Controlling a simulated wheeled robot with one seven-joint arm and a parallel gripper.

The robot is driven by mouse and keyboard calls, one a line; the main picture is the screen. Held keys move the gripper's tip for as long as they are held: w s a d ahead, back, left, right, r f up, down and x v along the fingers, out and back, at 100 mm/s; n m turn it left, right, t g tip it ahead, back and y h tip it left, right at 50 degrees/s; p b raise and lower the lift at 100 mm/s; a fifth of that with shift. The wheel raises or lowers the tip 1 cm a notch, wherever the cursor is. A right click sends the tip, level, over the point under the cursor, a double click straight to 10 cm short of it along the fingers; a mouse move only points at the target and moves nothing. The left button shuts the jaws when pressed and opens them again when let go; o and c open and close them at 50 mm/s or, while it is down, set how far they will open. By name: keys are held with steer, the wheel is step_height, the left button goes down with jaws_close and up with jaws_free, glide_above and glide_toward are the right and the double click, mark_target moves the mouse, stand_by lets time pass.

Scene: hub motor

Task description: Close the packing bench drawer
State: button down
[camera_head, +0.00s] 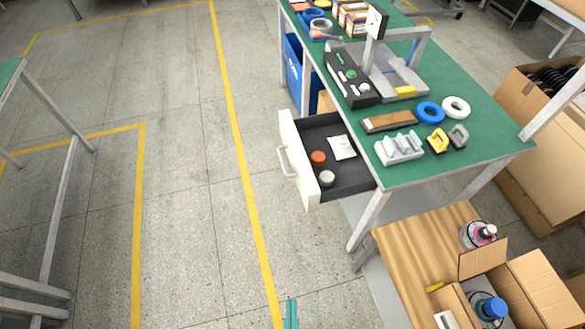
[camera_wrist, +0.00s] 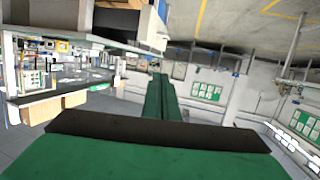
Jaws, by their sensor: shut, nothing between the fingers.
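The packing bench (camera_head: 482,120) has a green top and grey legs. Its drawer (camera_head: 295,165) is pulled open toward the left in the head view, with a white front and a bar handle (camera_head: 283,161). The dark inside holds an orange round item (camera_head: 318,158), a whitish round item (camera_head: 327,178) and a white packet (camera_head: 342,147). My gripper (camera_head: 291,312) shows as green fingertips at the bottom edge of the head view, well apart from the drawer. In the wrist view its green fingers (camera_wrist: 160,98) are together and empty; the drawer cannot be made out there.
A wooden-topped table (camera_head: 395,255) with open cardboard boxes (camera_head: 540,285) and bottles stands at the lower right, close to the bench. A blue bin (camera_head: 293,70) is beyond the drawer. Another table (camera_head: 45,240) stands at the left. The floor left of the drawer is clear.

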steer(key=w+a+f+n+t, duration=0.1)
steer(key=w+a+f+n, duration=0.1)
steer(key=w+f+n, duration=0.75)
steer(key=w+d+f+n, duration=0.1)
steer(key=w+f+n, duration=0.1)
steer(key=w, duration=0.8)
steer(key=w+d+f+n+t, duration=0.1)
steer(key=w+f+n, duration=0.1)
steer(key=w, duration=0.9)
steer(key=w+d+f+n, duration=0.2)
steer(key=w+n, duration=0.2)
steer(key=w, duration=0.7)
steer(key=shift+f+t, duration=0.3)
steer(key=shift+f, duration=0.1)
steer(key=shift+d, duration=0.1)
steer(key=shift+w, duration=0.15)
